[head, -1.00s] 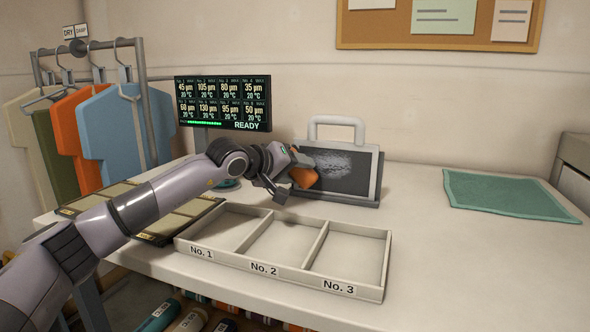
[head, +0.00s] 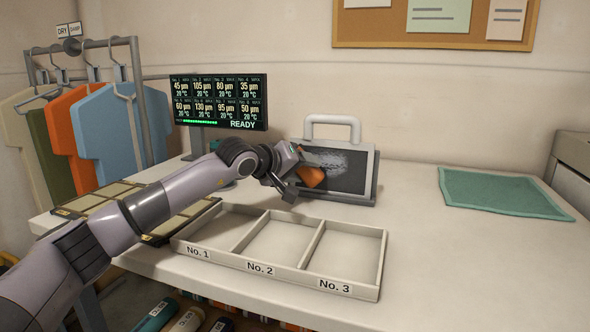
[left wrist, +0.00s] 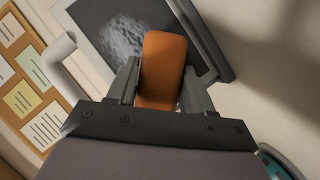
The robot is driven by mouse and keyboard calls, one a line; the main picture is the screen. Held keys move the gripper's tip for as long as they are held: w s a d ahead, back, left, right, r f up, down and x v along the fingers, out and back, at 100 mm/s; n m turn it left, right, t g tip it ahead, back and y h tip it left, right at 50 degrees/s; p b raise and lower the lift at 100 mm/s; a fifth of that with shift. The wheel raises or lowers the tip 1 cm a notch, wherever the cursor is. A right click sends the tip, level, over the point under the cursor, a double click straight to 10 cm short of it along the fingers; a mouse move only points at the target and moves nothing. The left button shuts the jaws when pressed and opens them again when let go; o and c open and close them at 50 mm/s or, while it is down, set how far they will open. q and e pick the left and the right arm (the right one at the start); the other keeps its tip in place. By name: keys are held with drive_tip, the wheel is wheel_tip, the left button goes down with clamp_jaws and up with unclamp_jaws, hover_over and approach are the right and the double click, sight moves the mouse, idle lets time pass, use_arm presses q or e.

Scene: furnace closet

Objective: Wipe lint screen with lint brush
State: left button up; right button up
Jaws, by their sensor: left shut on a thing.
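The lint screen (head: 345,172) is a dark panel in a grey frame with a light handle on top, standing upright at the back of the table. A pale patch of lint shows on its upper part. My left gripper (head: 297,182) is shut on an orange lint brush (head: 311,177) in front of the screen's left side. In the left wrist view the brush (left wrist: 163,65) sits between the two fingers and overlaps the dark screen (left wrist: 105,22) beside the lint patch. Whether the brush touches the screen I cannot tell. My right gripper is not in view.
A three-compartment tray (head: 340,289) marked No. 1 to No. 3 stands empty in front. A display (head: 220,102) reads READY. A green cloth (head: 500,193) lies at the right. Shirts hang on a rack (head: 134,75) at the left. The table's right front is clear.

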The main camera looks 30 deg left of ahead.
use_arm(q)
drive_tip(key=shift+w+d+b, duration=0.25)
drive_tip(key=shift+w+d, duration=0.15)
drive_tip(key=shift+d, duration=1)
drive_tip(key=shift+w+d+b, duration=0.2)
drive_tip(key=shift+w+d, duration=0.15)
drive_tip(key=shift+d, duration=1.1)
drive_tip(key=shift+w+d+b, duration=0.25)
drive_tip(key=shift+w+d, duration=0.15)
drive_tip(key=shift+d, duration=1)
